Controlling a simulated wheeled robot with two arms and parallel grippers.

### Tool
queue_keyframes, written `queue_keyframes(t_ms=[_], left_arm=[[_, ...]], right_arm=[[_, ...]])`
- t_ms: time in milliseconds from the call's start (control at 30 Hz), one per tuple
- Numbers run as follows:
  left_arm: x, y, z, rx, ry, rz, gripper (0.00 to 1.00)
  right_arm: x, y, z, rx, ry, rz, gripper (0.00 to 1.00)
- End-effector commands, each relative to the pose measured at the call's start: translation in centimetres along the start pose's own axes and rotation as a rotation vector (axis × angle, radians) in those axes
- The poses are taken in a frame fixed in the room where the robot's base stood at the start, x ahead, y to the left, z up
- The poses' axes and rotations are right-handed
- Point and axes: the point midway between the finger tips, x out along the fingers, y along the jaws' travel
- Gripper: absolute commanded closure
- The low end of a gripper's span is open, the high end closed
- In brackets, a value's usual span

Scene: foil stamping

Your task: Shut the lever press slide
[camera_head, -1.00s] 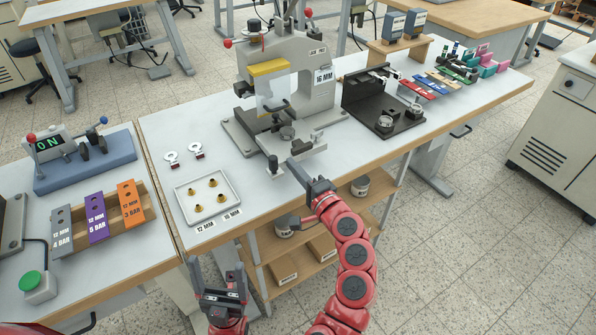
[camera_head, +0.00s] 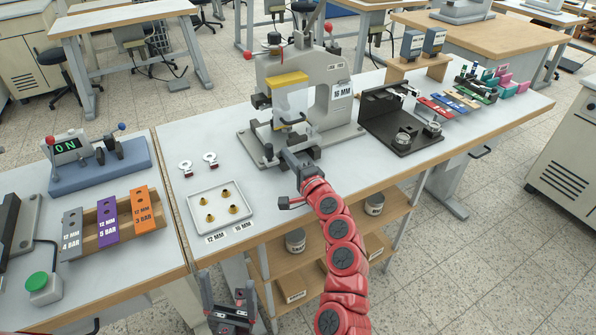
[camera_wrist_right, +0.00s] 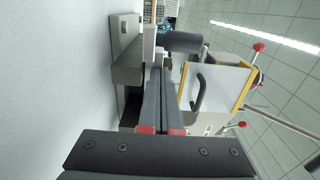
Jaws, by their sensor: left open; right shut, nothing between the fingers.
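The lever press (camera_head: 330,100) stands on the white table, with a yellow-topped guard (camera_head: 290,79) at its front. Its slide (camera_head: 269,153) is low at the front, close to the press body; my right gripper partly hides it. My right gripper (camera_head: 286,153) is shut and empty, its tips at the slide's front; I cannot tell whether they touch. In the right wrist view its closed fingers (camera_wrist_right: 160,88) point towards the press, beside the guard with its dark handle (camera_wrist_right: 199,91). My left gripper (camera_head: 231,296) is open and empty, low in front of the table.
A tray (camera_head: 197,226) with several brass pieces lies left of the press. A black fixture (camera_head: 383,128) stands right of it. Orange, purple and grey blocks fill a wooden rack (camera_head: 89,216) at the left. Bare tabletop (camera_head: 225,140) lies left of the press.

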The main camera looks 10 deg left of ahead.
Motion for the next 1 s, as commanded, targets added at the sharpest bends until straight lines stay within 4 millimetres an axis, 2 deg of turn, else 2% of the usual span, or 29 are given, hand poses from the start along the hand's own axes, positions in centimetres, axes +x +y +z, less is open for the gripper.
queue_keyframes(t_ms=[200, 400, 1000], left_arm=[[-0.9, 0.0, 0.1, 0.000, 0.000, 0.000, 0.16], [-1.3, 0.1, 0.2, 0.000, 0.000, 0.000, 0.16], [-1.3, 0.1, 0.2, 0.000, 0.000, 0.000, 0.16]], right_arm=[[3.0, 0.1, 0.0, -0.006, -0.003, 0.001, 1.00], [4.5, 0.0, 0.0, -0.004, -0.002, 0.001, 1.00], [5.1, -0.4, -0.1, 0.001, 0.002, -0.007, 1.00]])
